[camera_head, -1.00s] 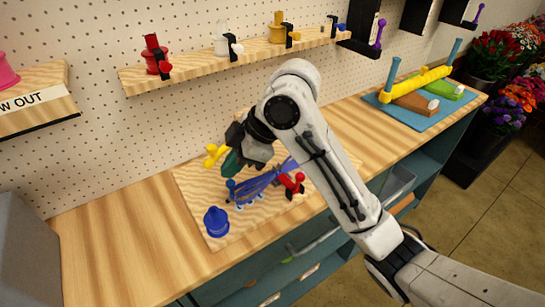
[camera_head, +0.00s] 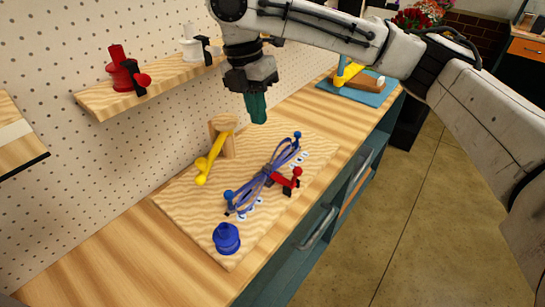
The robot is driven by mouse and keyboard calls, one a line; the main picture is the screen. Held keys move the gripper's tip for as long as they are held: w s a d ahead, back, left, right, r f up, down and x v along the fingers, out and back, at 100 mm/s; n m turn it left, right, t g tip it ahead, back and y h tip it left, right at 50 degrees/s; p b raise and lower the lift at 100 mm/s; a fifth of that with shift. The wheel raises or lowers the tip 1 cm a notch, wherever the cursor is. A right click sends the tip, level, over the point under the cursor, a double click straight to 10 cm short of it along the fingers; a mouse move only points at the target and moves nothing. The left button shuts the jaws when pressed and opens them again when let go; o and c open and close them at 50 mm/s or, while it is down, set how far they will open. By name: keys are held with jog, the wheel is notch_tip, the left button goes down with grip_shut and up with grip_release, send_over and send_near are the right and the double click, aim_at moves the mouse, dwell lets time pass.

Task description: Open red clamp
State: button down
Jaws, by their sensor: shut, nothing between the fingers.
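The red clamp (camera_head: 286,181) is on the wooden board, at the right side of a bundle of blue-purple strands (camera_head: 262,181). Its red arm reaches toward the middle of the bundle, and a red ball knob (camera_head: 297,171) stands at its outer end. Whether the clamp is open or closed is hard to tell. My gripper (camera_head: 258,121) is shut and empty, pointing down above the board, behind the bundle and up and left of the clamp. Its teal fingers are apart from everything on the board.
A yellow lever (camera_head: 213,158) by a wooden post (camera_head: 227,138) stands left of the bundle. A blue spool-like piece (camera_head: 227,238) sits at the board's front corner. Blue knobs mark both bundle ends. A shelf (camera_head: 150,85) with red and white pieces is behind. Bare bench lies front left.

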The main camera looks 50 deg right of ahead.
jog(key=shift+s+d+r, duration=0.15)
jog(key=shift+s+d, duration=0.05)
jog(key=shift+d, duration=0.3)
jog(key=s+f, duration=0.1)
jog(key=f, duration=0.2)
jog(key=s+d+f, duration=0.1)
jog(key=f, duration=0.3)
jog(key=s+f+p, duration=0.1)
jog(key=s+f, duration=0.1)
jog(key=f, duration=0.1)
jog(key=shift+s+d+f, duration=0.1)
jog(key=shift+d+f, duration=0.05)
jog(key=shift+f, duration=0.15)
jog(key=shift+s+d+f, duration=0.1)
jog(key=shift+s+f, duration=0.25)
jog(key=shift+s, duration=0.3)
jog(key=shift+s+d+f, duration=0.1)
